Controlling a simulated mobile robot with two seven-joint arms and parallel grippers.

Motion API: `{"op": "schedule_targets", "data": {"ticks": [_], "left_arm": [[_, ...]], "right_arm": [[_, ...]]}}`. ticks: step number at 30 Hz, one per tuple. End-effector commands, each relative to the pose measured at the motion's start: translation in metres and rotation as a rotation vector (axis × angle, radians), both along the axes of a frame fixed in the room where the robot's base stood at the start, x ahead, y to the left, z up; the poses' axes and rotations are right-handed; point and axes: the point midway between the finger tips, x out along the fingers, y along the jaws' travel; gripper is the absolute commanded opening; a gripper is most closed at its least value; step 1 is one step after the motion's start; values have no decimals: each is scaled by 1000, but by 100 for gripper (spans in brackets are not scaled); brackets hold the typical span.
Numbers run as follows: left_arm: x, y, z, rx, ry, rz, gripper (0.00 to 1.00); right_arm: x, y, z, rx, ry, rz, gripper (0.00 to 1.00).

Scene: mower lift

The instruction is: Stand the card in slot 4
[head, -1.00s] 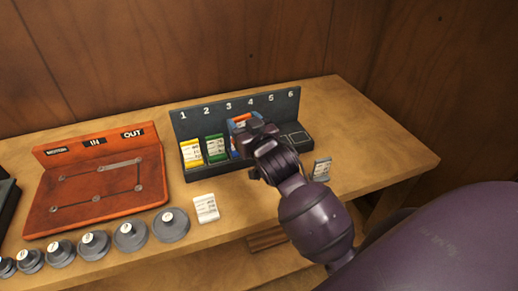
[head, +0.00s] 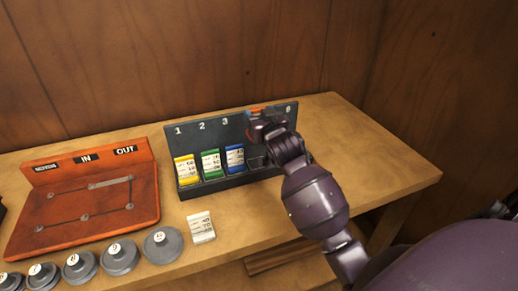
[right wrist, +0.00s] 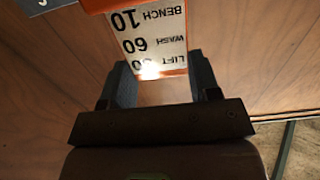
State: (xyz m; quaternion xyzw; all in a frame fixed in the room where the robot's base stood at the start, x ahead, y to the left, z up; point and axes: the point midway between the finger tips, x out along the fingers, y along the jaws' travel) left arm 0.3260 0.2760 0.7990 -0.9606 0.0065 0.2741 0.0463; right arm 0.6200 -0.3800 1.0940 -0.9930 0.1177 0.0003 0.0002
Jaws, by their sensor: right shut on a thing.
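My right gripper (head: 262,122) is shut on an orange-edged card, whose top edge (head: 257,110) shows in the head view. In the right wrist view the card (right wrist: 150,45) hangs between the two fingers, its white label reading BENCH, WASH, LIFT upside down. The dark slotted rack (head: 212,133) has numbers along its back panel. The gripper is in front of the panel, right of the 3, and hides 4 and 5. Yellow (head: 186,170), green (head: 211,163) and blue (head: 235,158) cards stand in slots 1, 2 and 3. My left gripper is not in view.
A white card (head: 201,227) lies on the table (head: 360,160) in front of the rack. An orange board (head: 90,205) and several grey weights (head: 163,244) are at the left. The table right of the rack is clear.

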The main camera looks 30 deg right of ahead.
Motion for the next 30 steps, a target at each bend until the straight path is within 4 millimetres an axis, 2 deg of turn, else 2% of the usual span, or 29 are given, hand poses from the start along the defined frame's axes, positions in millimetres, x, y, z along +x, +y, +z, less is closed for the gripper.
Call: {"op": "schedule_targets", "data": {"ticks": [1,3,8,14,23,30], "left_arm": [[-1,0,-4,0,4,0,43],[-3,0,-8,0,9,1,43],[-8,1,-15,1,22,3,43],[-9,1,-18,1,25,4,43],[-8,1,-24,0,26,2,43],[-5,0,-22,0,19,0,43]], "right_arm": [[0,0,-15,2,6,0,15],[0,0,-30,1,5,0,15],[0,0,-55,2,4,0,15],[0,0,-67,0,1,-1,15],[0,0,-104,0,2,-1,15],[0,0,-107,0,0,0,15]]}}
